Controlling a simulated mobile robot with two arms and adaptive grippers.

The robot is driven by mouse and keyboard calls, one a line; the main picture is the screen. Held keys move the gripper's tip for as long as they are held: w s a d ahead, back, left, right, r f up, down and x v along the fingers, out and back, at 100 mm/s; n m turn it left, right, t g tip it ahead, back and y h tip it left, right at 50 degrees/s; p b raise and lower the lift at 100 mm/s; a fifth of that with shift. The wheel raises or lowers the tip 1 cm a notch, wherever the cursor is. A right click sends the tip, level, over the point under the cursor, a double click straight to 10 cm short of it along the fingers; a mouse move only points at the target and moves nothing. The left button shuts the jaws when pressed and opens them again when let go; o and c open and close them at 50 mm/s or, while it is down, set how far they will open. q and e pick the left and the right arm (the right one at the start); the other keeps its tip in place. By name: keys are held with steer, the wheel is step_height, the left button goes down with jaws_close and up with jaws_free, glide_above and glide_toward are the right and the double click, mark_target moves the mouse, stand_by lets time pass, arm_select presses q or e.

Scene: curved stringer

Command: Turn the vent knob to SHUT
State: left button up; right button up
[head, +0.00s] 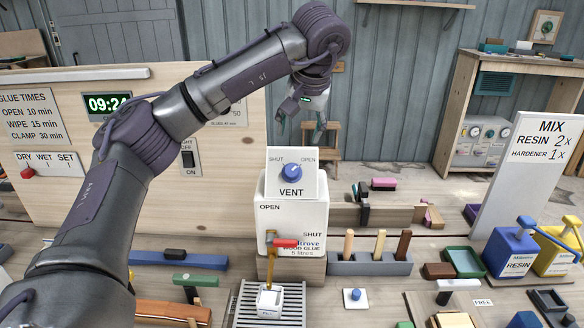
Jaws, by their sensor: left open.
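The vent knob (291,172) is a round blue knob on a white panel (306,188) marked SHUT at upper left, OPEN at upper right and VENT below. The panel stands on top of a white wood-glue container (291,222). The knob's pointer is too small to read with certainty. My left gripper (312,122) is open and empty, hanging above the panel and slightly right of the knob, apart from it in the picture. My right gripper is not in view.
A red-handled tap (285,243) on the container's front sits above a small white cup (269,300) on a slatted grate. A grey rack (368,263) with wooden-handled tools stands to the right. A MIX sign (535,175) and blue and yellow jugs are farther right.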

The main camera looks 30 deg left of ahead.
mark_target(292, 170)
arm_select(q)
steer(key=p+x, duration=0.4)
steer(key=x, duration=0.9)
steer(key=shift+w+f, duration=0.15)
steer(key=shift+f, duration=0.2)
steer(key=shift+c, duration=0.2)
steer(key=c, duration=1.1)
